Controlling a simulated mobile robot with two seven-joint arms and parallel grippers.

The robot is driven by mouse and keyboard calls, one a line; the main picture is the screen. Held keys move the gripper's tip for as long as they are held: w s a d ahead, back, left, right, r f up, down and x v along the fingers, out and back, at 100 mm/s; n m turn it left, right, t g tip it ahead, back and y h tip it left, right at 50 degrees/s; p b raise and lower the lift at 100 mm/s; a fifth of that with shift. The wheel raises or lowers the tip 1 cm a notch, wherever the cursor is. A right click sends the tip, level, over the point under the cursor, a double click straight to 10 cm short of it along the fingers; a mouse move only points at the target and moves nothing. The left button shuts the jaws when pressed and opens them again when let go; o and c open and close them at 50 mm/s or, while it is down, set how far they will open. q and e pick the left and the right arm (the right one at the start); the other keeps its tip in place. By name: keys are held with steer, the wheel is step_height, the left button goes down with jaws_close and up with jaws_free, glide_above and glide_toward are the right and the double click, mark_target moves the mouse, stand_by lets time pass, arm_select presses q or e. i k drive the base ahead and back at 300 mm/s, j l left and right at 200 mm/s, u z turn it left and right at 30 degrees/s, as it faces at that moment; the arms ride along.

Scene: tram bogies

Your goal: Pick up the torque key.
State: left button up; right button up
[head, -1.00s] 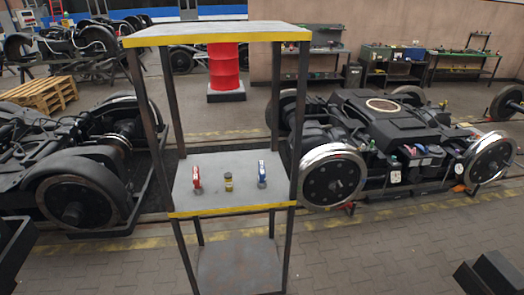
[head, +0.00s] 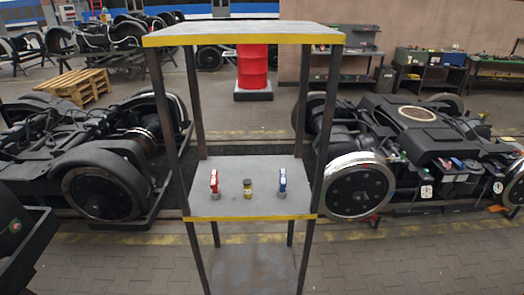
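A shelf rack (head: 244,217) with yellow front edges stands ahead of me. On its middle shelf stand three small items in a row: a red item (head: 214,182) on the left, a small yellow-brown jar or can (head: 247,188) in the middle, and a blue item (head: 282,181) on the right. The red and blue items look alike in shape, each upright on a greyish base. I cannot tell from this view which of them is the torque key. Neither of my grippers is in view.
Bogies stand on the left (head: 75,160) and right (head: 425,150), close beside the rack. A dark object (head: 22,235) is at the lower left edge. A red barrel (head: 252,66) stands behind the rack. The paved floor (head: 420,255) at the front right is clear.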

mark_target(282, 191)
steer(key=i+l+u, duration=0.85)
steer(key=l, duration=0.2)
steer(key=i+l+u, duration=0.15)
steer(key=l+u, duration=0.3)
steer(key=l, duration=0.15)
steer(key=i+l+u, duration=0.1)
steer(key=l+u, duration=0.35)
steer(key=l, duration=0.3)
steer(key=l+u, duration=0.45)
steer(key=l, duration=0.3)
steer(key=k+l+u, duration=0.15)
steer(key=l+u, duration=0.25)
steer(key=l, duration=0.35)
steer(key=k+l+u, duration=0.2)
steer(key=l+u, duration=0.25)
steer(key=l, duration=0.25)
steer(key=k+l+u, duration=0.45)
steer(key=l, duration=0.2)
steer(key=i+l, duration=0.05)
steer(key=i, duration=0.05)
